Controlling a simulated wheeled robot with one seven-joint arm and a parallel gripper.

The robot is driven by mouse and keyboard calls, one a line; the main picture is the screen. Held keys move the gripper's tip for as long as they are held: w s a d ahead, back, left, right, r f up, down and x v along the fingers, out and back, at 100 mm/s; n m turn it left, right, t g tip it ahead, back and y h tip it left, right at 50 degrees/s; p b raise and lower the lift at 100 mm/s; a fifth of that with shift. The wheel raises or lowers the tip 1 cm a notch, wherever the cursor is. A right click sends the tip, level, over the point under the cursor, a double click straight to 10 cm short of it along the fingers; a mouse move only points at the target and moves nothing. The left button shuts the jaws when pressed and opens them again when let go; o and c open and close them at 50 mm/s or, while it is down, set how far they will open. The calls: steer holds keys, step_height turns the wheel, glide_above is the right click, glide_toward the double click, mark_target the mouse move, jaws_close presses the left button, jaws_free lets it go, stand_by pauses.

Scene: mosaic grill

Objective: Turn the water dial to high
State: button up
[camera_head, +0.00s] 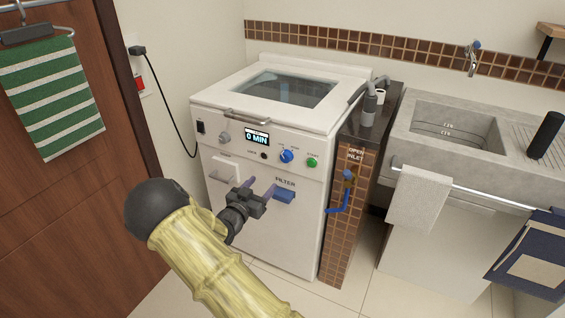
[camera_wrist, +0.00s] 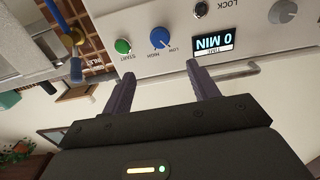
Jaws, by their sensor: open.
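The blue dial (camera_head: 287,156) is on the white washing machine's front panel, between the display and the green start button. It also shows in the wrist view (camera_wrist: 160,38), upside down, with the words LOW and HIGH beside it. I cannot tell for sure which word its mark points to. My gripper (camera_head: 260,186) is in front of the machine, below the panel, with purple-grey fingers spread and nothing between them. In the wrist view my gripper (camera_wrist: 156,72) has its fingertips on either side of the dial's line, apart from it.
The green start button (camera_head: 312,162), display (camera_head: 257,137) and grey knob (camera_head: 224,137) share the panel. A blue filter handle (camera_head: 284,195) is below it. A wooden door is left.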

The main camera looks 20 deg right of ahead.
mark_target(284, 159)
steer(key=b+x, duration=0.1)
steer(key=x, duration=1.4)
steer(key=c, duration=1)
